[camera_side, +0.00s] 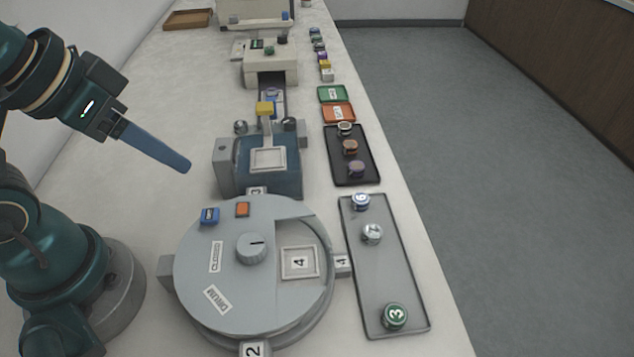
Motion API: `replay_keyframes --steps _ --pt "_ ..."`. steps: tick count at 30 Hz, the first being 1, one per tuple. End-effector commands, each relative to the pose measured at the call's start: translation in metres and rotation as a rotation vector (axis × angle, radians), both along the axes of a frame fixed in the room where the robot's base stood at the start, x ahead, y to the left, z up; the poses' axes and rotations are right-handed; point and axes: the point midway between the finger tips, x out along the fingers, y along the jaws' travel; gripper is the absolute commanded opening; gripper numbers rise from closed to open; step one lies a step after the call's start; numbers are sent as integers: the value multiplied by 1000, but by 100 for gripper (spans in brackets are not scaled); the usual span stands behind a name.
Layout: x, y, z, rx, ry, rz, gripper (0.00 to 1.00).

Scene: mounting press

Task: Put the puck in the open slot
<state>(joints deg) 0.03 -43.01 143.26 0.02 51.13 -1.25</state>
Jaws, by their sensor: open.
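Several pucks are in view. A blue-and-white puck (361,201), a silver-white puck (372,233) and a green puck marked 3 (395,315) stand on the long grey tray (390,275) at the right. The round grey drum (215,285) stands in the front middle, with a knob (251,248) on its lid. The lid's cutout exposes a square slot marked 4 (299,263), with no puck in it. My gripper (181,164) is open and empty, in the air left of the blue-grey press block. Its blue fingers overlap in this view.
A black tray (340,172) holds three pucks (351,147). Orange (338,112) and green (332,94) trays lie beyond it. The blue-grey press block (285,180) stands behind the drum, with cream machines (270,70) farther back. The table left of the block is clear.

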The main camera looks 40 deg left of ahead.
Motion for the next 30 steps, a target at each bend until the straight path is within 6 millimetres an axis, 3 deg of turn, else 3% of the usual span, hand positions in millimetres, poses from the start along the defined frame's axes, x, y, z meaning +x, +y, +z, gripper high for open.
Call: replay_keyframes --steps 6,14,20,24,30 --pt "48 11 34 -18 -124 112 52" --pt "124 43 41 -27 -145 276 52" --pt "177 77 17 -27 -118 391 52" --pt "205 104 -15 -26 -74 462 52" --pt "220 135 -70 -20 16 530 52"
